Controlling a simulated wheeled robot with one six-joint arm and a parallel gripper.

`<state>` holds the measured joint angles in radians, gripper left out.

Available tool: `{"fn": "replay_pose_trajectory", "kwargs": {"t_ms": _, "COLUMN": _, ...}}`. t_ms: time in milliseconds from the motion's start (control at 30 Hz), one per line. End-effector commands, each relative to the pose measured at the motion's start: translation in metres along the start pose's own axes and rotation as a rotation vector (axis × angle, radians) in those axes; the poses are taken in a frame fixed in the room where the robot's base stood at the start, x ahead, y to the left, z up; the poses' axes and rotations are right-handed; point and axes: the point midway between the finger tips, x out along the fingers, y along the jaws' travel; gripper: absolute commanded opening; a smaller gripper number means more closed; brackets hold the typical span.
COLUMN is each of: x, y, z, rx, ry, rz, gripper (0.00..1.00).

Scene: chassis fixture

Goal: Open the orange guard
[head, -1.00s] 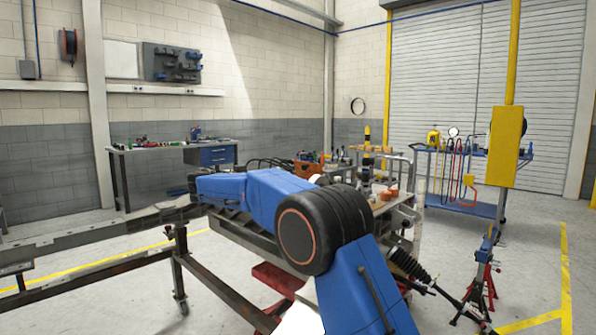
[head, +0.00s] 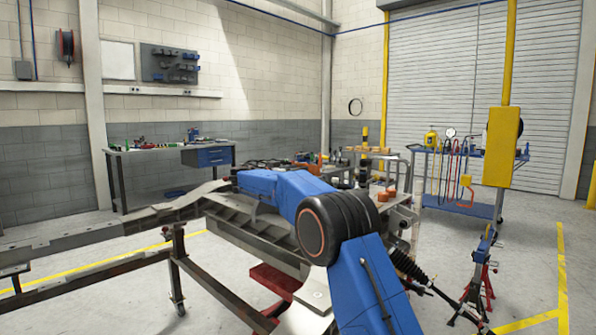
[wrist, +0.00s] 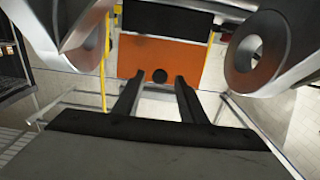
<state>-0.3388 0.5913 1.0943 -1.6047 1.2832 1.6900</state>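An orange panel (wrist: 160,52), which looks like the guard, faces me in the wrist view. It has a dark round hole or knob (wrist: 160,76) low in its middle and a dark block across its top. My gripper (wrist: 158,82) points toward the panel. Its two dark fingers are apart with nothing held between them. The fingertips overlap the panel's lower part in the picture; I cannot tell whether they touch it. In the head view my blue arm hides my gripper, and I cannot pick out the guard for certain.
A long grey chassis rail (head: 120,223) on a stand crosses the left and middle. A workbench (head: 165,152) stands at the back left, a blue tool cart (head: 455,207) at the right. Red jack stands (head: 478,288) are at the front right.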

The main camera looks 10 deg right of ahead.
Motion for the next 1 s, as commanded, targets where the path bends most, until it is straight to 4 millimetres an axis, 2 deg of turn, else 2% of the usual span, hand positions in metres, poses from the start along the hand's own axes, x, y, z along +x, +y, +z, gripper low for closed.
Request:
{"fn": "replay_pose_trajectory", "kwargs": {"t_ms": 167, "x": 0.0101, "y": -0.0001, "z": 0.0002, "rx": 0.0, "ry": 0.0, "rz": 0.0, "gripper": 0.38}}
{"fn": "replay_pose_trajectory", "kwargs": {"t_ms": 467, "x": 0.0116, "y": 0.0, "z": 0.0, "rx": 0.0, "ry": 0.0, "rz": 0.0, "gripper": 0.38}}
{"fn": "replay_pose_trajectory", "kwargs": {"t_ms": 600, "x": 0.0115, "y": 0.0, "z": -0.0001, "rx": 0.0, "ry": 0.0, "rz": 0.0, "gripper": 0.05}}
{"fn": "replay_pose_trajectory", "kwargs": {"t_ms": 633, "x": 0.0115, "y": 0.0, "z": -0.0001, "rx": 0.0, "ry": 0.0, "rz": 0.0, "gripper": 0.0}}
{"fn": "replay_pose_trajectory", "kwargs": {"t_ms": 867, "x": 0.0107, "y": 0.0002, "z": 0.0021, "rx": -0.001, "ry": 0.015, "rz": 0.002, "gripper": 0.0}}
{"fn": "replay_pose_trajectory", "kwargs": {"t_ms": 1000, "x": 0.0075, "y": 0.0005, "z": 0.0066, "rx": -0.005, "ry": 0.084, "rz": 0.004, "gripper": 0.0}}
